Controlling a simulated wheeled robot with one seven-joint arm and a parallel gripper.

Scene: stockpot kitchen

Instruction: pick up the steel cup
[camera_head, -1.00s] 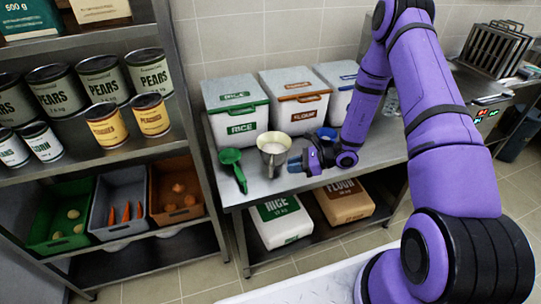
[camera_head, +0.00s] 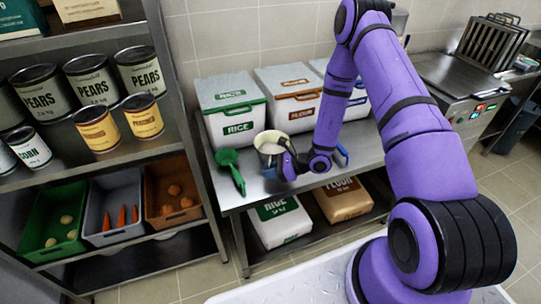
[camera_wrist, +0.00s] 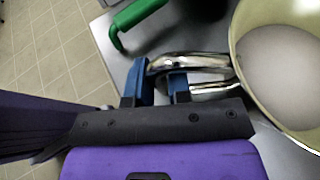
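The steel cup (camera_head: 268,157) stands on the steel counter near its front edge, in front of the lidded bins. It is round, with a wide rim and a pale inside. In the wrist view the cup (camera_wrist: 245,75) is at the right, cut off by the frame, and its shiny looped handle (camera_wrist: 195,62) points left toward my gripper.
A green scoop (camera_head: 231,168) lies just left of the cup. Bins marked rice (camera_head: 232,112) and flour (camera_head: 294,98) stand behind. A blue item (camera_head: 341,155) lies right of my wrist. A shelf of cans (camera_head: 98,128) stands at the left. Sacks lie on the lower shelf.

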